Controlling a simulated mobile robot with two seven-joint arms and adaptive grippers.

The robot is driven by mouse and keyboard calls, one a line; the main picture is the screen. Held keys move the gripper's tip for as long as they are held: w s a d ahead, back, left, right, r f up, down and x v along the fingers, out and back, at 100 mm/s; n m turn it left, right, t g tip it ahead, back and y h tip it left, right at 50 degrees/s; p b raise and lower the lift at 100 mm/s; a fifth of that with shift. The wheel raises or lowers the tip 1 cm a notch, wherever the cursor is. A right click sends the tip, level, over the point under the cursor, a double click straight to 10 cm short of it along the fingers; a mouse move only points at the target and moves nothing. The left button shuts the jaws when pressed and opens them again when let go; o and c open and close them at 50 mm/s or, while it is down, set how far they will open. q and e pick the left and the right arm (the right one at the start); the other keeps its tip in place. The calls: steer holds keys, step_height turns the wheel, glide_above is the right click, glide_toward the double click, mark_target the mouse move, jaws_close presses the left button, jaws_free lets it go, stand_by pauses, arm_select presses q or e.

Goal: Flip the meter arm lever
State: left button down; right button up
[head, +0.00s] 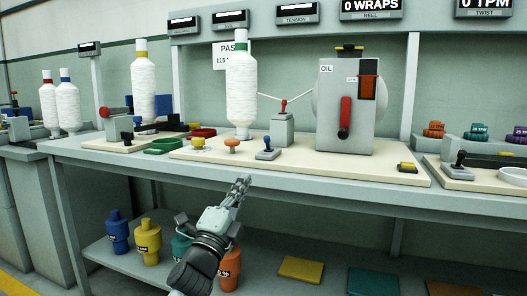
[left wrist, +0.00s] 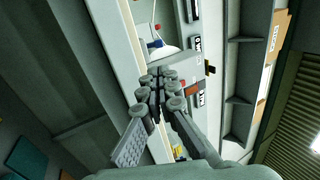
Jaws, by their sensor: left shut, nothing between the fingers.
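No label in view names the meter arm lever, so I cannot tell which lever it is. A red lever (head: 345,115) is on the front of the grey OIL box (head: 330,95), its dark round end low. A small red-tipped lever (head: 283,105) tops a grey post (head: 283,130), with white thread either side. My left gripper (head: 242,184) is shut and empty, in front of the bench edge and apart from the levers. It also shows in the left wrist view (left wrist: 156,80). My right gripper is not in view.
A white thread cone (head: 241,95) stands on the cream board (head: 385,165), behind an orange knob (head: 232,145) and a yellow one (head: 198,144). The bench edge (head: 330,183) lies just beyond my gripper.

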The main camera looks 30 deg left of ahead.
mark_target(266, 141)
arm_select(q)
steer(key=p+x, duration=0.1)
steer(key=x, duration=1.3)
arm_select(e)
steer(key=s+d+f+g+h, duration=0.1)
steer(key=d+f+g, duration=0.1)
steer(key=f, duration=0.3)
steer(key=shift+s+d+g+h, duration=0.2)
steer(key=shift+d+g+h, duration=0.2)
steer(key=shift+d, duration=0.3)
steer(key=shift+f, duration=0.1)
